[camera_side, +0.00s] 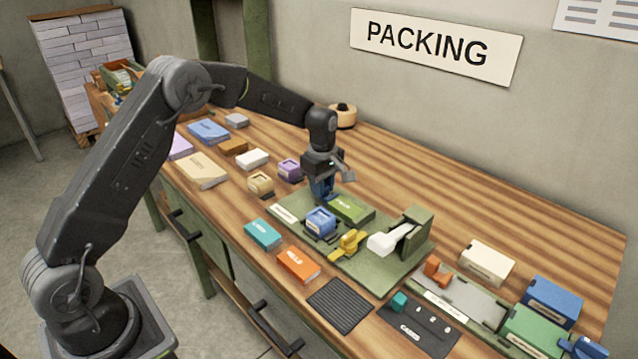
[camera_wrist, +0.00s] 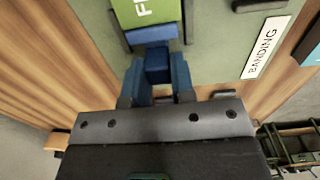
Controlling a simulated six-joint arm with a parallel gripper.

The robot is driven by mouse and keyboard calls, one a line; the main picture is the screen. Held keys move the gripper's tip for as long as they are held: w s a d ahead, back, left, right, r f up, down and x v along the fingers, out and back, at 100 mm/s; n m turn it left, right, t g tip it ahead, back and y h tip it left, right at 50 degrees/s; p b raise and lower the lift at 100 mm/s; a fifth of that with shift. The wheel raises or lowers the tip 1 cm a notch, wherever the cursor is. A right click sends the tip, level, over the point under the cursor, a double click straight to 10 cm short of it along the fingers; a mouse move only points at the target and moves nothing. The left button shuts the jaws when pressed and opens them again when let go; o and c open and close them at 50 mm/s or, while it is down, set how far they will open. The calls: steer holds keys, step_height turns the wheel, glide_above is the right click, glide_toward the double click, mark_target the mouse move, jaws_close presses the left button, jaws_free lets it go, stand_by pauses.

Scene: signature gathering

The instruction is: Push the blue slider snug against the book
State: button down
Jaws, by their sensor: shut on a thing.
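The blue slider (camera_wrist: 151,34) lies on a green board (camera_wrist: 222,48) in the wrist view, with its knob (camera_wrist: 157,66) toward me. The green book (camera_wrist: 147,9) lies flat just beyond the slider, its label cut off by the frame's top edge. The slider's bar is at the book's near edge; I cannot tell whether a thin gap is left. My gripper (camera_wrist: 158,82) is shut on the slider's knob, one blue finger on each side. In the side view my gripper (camera_side: 322,192) is low at the far left end of the green book (camera_side: 351,208); the slider is mostly hidden there.
The board (camera_side: 385,268) also carries a blue block (camera_side: 320,222), a yellow clamp (camera_side: 348,244) and a white lever (camera_side: 391,239) by a green upright (camera_side: 417,227). A purple block (camera_side: 290,170) stands left of my gripper. The bench behind the board is clear.

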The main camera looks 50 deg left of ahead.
steer(key=c, duration=1.4)
jaws_free()
steer(key=shift+d, duration=0.4)
steer(key=o, duration=0.4)
steer(key=shift+a, duration=0.15)
steer(key=shift+o, duration=0.2)
steer(key=shift+r, duration=0.1)
step_height(320, 180, up, 14)
steer(key=shift+f, duration=0.2)
